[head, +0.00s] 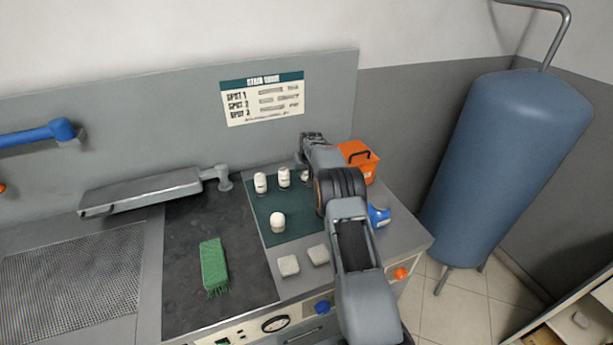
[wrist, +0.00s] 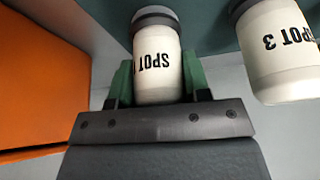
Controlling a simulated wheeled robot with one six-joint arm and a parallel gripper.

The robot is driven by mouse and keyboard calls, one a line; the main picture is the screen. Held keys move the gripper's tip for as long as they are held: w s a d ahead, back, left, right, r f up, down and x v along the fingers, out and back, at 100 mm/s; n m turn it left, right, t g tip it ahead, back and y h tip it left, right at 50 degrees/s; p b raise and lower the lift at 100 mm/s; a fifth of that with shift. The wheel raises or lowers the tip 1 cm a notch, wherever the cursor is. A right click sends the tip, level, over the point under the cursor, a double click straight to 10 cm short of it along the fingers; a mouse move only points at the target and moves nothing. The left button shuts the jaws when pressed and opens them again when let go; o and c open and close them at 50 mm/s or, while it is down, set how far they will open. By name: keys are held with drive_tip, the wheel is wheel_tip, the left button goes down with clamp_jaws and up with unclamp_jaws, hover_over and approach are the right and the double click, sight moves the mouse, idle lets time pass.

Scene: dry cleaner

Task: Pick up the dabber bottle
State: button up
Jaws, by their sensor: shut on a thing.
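My gripper (wrist: 158,90) is shut on a white dabber bottle (wrist: 157,68) with a grey end and black SPOT lettering, in the wrist view. The green fingers press on both its sides; its number is hidden. In the head view this seems to be the bottle (head: 304,175) at the arm's left edge, with the fingers hidden behind my arm. Whether it touches the mat I cannot tell. A similar bottle marked SPOT 3 (wrist: 280,52) stands apart to the right in the wrist view. Two more white bottles (head: 260,183) (head: 284,177) stand on the green mat (head: 300,212).
An orange box (head: 362,163) stands close by, also at the left of the wrist view (wrist: 40,85). A white rounded item (head: 278,222), two pale pads (head: 288,265), a green brush (head: 214,265) and a blue item (head: 379,215) lie around. The wall is behind.

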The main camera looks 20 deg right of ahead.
drive_tip(key=shift+c, duration=1.4)
drive_tip(key=shift+r, duration=0.15)
